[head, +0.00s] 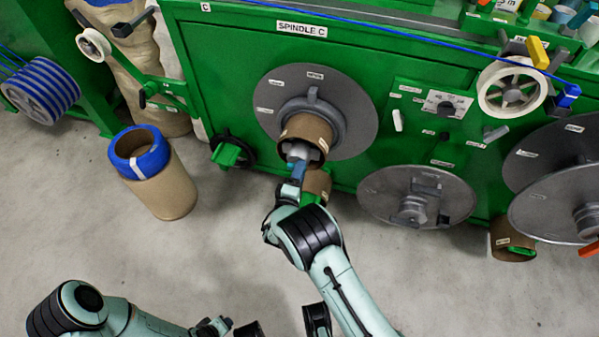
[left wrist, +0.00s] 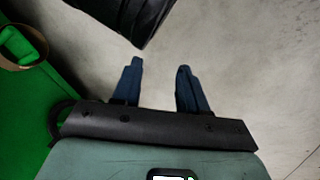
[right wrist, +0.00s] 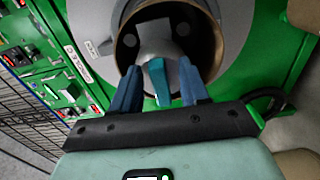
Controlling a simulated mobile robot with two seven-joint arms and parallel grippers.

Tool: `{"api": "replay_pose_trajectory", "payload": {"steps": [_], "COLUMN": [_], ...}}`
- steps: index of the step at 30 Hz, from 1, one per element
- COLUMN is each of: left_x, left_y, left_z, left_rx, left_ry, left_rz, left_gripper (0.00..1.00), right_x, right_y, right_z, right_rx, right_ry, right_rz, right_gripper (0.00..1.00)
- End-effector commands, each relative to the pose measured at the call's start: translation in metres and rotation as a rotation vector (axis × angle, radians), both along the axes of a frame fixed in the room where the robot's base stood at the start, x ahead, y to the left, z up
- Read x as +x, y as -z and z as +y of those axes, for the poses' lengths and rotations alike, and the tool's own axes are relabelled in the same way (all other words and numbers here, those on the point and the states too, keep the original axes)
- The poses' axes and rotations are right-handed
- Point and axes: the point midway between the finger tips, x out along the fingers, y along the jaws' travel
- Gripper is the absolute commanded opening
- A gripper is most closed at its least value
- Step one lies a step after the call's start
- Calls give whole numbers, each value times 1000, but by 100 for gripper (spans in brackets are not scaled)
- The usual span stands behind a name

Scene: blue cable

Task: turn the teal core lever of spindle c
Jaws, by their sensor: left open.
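The teal core lever (right wrist: 158,82) of spindle C sits at the mouth of the brown core (right wrist: 212,35) in the right wrist view. In the head view the brown core (head: 309,128) is on the spindle hub, in front of the grey disc (head: 352,97). My right gripper (right wrist: 158,66) is at the core mouth, its blue fingers apart on either side of the lever. In the head view my right gripper (head: 298,172) partly hides the lever. My left gripper (left wrist: 158,66) is open and empty above the bare floor.
A brown roll with blue tape (head: 165,185) stands on the floor at left. A green-handled black wheel (head: 231,153) is left of the core. A second grey disc (head: 440,205) is right of my right arm. A blue cable (head: 400,38) crosses above. The floor between is clear.

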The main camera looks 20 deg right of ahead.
Motion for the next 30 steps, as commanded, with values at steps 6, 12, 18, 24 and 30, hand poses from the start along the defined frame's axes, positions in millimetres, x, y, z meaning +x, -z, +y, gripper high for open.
{"api": "replay_pose_trajectory", "payload": {"steps": [6,12,18,24,30], "left_x": [1,12,2,-7,-11], "left_y": [-1,-14,-23,-28,-30], "left_z": [0,-2,-9,-13,-15], "left_rx": [1,3,-13,-26,-30], "left_ry": [0,2,14,23,27], "left_rz": [-3,-41,-17,8,17], "left_gripper": [43,43,43,43,43], "right_x": [-1,-23,-62,-93,-109], "right_y": [-1,-2,-2,-1,-1], "right_z": [1,16,43,64,74], "right_rx": [-2,-2,-2,-2,0], "right_ry": [0,-2,-4,-3,0], "right_rz": [-1,1,1,1,0], "right_gripper": [45,45,45,45,45]}}
